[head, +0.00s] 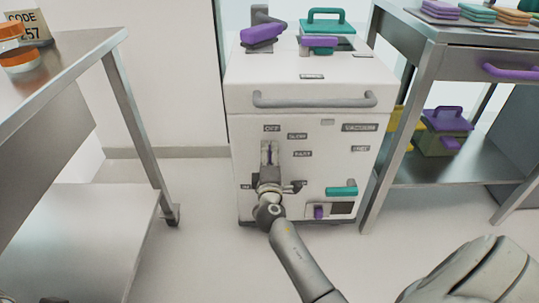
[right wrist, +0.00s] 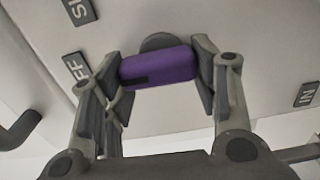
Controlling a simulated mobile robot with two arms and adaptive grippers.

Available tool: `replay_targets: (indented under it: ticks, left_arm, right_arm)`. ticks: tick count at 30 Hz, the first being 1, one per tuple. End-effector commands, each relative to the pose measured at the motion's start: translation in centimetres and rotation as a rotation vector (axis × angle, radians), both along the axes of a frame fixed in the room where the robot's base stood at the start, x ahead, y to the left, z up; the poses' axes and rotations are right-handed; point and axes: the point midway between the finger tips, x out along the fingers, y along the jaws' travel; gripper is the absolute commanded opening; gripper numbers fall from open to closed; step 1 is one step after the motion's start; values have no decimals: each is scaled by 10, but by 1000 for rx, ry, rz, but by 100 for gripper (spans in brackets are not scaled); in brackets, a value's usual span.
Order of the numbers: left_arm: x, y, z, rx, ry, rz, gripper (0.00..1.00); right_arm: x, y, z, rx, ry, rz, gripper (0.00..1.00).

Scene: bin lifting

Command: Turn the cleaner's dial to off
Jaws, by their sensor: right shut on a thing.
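The cleaner (head: 310,105) is a white cabinet with a grey front handle. Its dial has a purple grip bar (right wrist: 160,68) in front of a grey round part. My right gripper (head: 269,160) is at the dial on the cleaner's front, its fingers (right wrist: 162,75) shut on both ends of the bar. A dark mark on the bar lies toward its left end, on the side of a label ending in "FF" (right wrist: 76,68). In the head view the OFF label (head: 272,128) is just above the gripper, which hides most of the dial. My left gripper is not in view.
SLOW (head: 297,136) and FAST (head: 302,153) labels are right of the dial. A teal lever (head: 342,191) and a small purple part (head: 318,212) sit lower right. Metal tables stand left (head: 60,65) and right (head: 440,30) of the cleaner. Floor in front is clear.

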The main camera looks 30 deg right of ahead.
Motion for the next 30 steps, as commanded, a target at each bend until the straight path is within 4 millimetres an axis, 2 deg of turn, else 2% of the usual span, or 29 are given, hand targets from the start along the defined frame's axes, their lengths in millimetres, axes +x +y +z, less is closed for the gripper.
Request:
replay_targets:
  ticks: [19, 20, 24, 30]
  left_arm:
    - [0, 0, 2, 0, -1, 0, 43]
    - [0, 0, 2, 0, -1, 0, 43]
    - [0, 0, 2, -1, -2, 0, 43]
    - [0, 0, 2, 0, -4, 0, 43]
  right_arm:
    - [1, 1, 1, -46, 25, 5, 31]
    - [1, 2, 1, -46, 25, 5, 57]
    - [1, 1, 1, -45, 25, 4, 76]
    - [1, 1, 0, -43, 25, 2, 77]
